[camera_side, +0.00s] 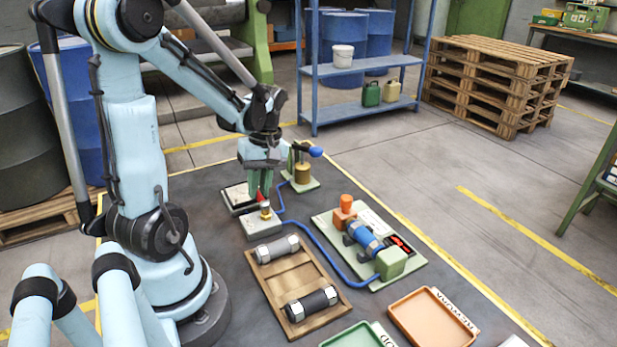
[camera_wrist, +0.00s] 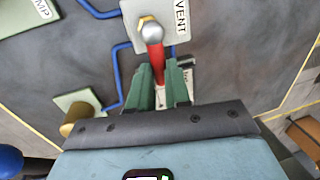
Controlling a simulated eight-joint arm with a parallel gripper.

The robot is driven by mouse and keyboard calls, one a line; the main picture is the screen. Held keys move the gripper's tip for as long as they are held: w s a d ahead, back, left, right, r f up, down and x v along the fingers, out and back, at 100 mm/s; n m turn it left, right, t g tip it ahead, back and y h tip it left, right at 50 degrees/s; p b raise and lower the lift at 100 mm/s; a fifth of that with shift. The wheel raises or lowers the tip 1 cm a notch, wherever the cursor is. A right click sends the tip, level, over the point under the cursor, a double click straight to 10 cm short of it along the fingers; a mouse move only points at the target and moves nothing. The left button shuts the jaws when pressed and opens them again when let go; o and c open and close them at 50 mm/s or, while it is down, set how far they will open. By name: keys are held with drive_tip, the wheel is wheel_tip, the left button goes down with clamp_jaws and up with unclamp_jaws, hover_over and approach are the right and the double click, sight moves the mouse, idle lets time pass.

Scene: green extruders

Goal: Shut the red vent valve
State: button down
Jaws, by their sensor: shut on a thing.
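The red vent valve has a red lever (camera_side: 262,197) on a brass and silver body, standing on a light block (camera_side: 263,226) in the side view. In the wrist view the red lever (camera_wrist: 157,64) runs from a silver rounded hub (camera_wrist: 152,32) down between my green fingers, beside the VENT label (camera_wrist: 181,17). My gripper (camera_side: 259,190), also in the wrist view (camera_wrist: 159,80), is shut on the lever. The fingers hide the lever's far end. The blue pipe (camera_wrist: 121,62) passes by the vent plate.
A plate with a brass part (camera_side: 302,174) and blue handle stands just behind the gripper. To the right is a pump board (camera_side: 405,272) with a blue cylinder (camera_side: 363,234). A wooden tray (camera_side: 290,267) with two cylinders lies in front, with orange (camera_side: 392,311) and green trays beyond.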

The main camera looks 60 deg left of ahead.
idle(0.4)
drive_tip(key=c, duration=1.1)
unclamp_jaws()
drive_tip(key=r, duration=0.4)
drive_tip(key=w+r, duration=0.1)
drive_tip(key=r, duration=0.3)
drive_tip(key=w+r, duration=0.1)
drive_tip(key=r, duration=0.3)
drive_tip(key=shift+w, duration=0.25)
drive_tip(key=shift+f, duration=0.1)
